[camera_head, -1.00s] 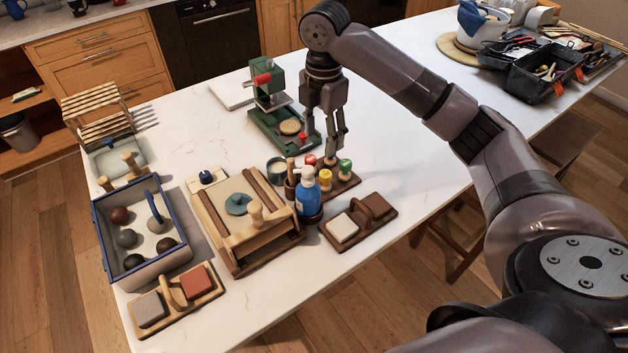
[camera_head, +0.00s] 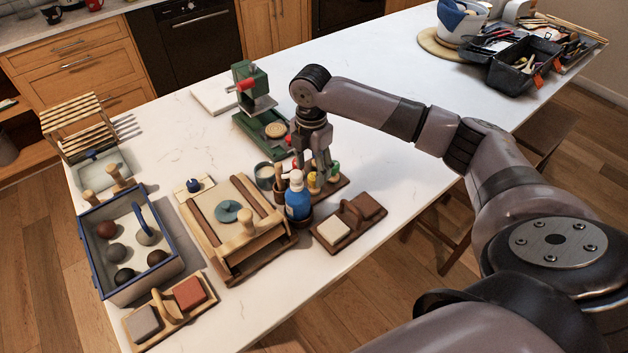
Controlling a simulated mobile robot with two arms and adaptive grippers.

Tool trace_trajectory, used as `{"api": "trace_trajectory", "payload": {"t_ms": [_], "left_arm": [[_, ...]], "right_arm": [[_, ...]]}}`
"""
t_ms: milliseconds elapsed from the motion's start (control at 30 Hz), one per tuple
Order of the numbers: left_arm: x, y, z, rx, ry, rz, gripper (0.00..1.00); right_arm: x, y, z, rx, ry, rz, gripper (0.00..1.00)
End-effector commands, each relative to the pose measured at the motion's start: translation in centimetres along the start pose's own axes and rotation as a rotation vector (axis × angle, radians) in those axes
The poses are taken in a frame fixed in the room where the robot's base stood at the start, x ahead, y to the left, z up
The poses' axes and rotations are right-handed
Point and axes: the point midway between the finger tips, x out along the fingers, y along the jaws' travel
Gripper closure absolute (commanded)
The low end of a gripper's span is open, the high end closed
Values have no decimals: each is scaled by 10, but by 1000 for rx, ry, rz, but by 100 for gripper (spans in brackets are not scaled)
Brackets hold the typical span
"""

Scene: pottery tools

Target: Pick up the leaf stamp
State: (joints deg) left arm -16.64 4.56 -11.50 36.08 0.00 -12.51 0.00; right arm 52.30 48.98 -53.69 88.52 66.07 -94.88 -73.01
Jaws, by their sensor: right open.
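A small wooden stand (camera_head: 339,187) holds knobbed stamps: a yellow one (camera_head: 313,181) and a green one (camera_head: 335,170) show, with red beside them. Which of them is the leaf stamp I cannot tell, since their undersides are hidden. My right gripper (camera_head: 316,166) points down with its fingers apart, right over the stand and among the knobs. It partly covers the stamps. I cannot see anything held between its fingers. My left gripper is not in view.
A blue bottle (camera_head: 297,200) stands close in front of the stamps. A green press (camera_head: 262,125) is behind them. A wooden roller board (camera_head: 235,225), a blue-edged crate of clay balls (camera_head: 88,265) and a two-block holder (camera_head: 332,247) are nearby.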

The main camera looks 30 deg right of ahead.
Motion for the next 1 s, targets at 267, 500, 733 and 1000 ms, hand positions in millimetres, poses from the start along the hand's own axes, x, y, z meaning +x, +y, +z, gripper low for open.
{"api": "trace_trajectory", "payload": {"t_ms": [267,500,733,1000], "left_arm": [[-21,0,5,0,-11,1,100],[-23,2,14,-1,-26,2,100],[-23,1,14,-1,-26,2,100],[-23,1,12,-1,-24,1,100]], "right_arm": [[37,-7,-1,0,1,-5,49],[51,-6,0,-2,-1,0,49],[51,-6,0,-1,-1,-1,55],[50,-6,0,-1,-1,-1,73]]}}
